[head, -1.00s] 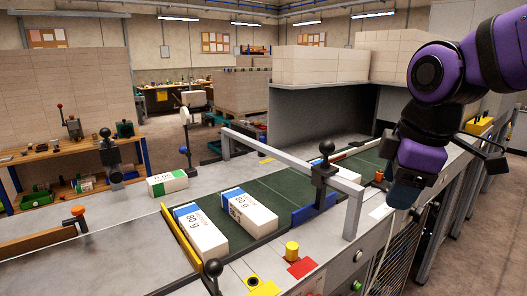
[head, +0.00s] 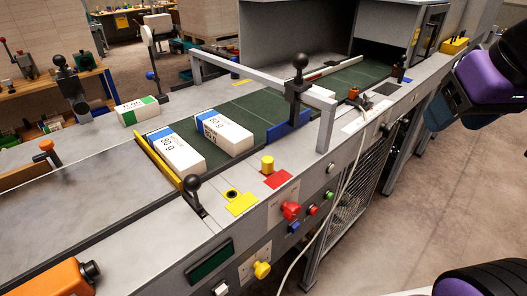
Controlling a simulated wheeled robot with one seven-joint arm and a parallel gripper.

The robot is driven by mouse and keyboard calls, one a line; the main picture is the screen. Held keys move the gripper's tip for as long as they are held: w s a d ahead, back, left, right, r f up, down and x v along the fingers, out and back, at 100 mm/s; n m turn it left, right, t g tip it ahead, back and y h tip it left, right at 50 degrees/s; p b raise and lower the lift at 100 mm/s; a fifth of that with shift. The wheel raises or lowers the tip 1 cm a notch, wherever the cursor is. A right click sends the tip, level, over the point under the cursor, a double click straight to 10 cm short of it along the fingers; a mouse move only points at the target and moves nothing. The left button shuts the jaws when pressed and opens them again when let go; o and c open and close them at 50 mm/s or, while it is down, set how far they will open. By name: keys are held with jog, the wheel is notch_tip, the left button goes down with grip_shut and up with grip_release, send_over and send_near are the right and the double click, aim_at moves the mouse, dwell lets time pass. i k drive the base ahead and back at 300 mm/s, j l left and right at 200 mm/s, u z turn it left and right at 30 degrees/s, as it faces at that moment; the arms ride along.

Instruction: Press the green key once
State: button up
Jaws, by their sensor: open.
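The green key (head: 329,195) is a small round button on the sloping front panel of the machine. My gripper (head: 440,108) hangs at the upper right, over the floor beside the machine, well apart from the green key. It is open, with nothing seen in it; its fingers show only in part. Nothing covers the green key.
A green belt (head: 190,130) carries two white reams (head: 224,131) with blue bands. A ream with a green band (head: 138,110) lies farther left. A black-knobbed lever (head: 299,75) and a grey rail (head: 250,68) rise over the belt. A pale cable hangs down the front.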

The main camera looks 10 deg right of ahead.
aim_at(330, 196)
jog(key=k+u, duration=0.25)
jog(key=i+u, duration=0.1)
jog(key=u, duration=0.6)
jog(key=i+l+u, duration=0.1)
jog(key=u, duration=0.25)
jog(key=l+z, duration=0.2)
jog(key=z, duration=0.15)
jog(key=l+z, duration=0.15)
jog(key=z, duration=0.2)
jog(key=l+z, duration=0.2)
jog(key=z, duration=0.15)
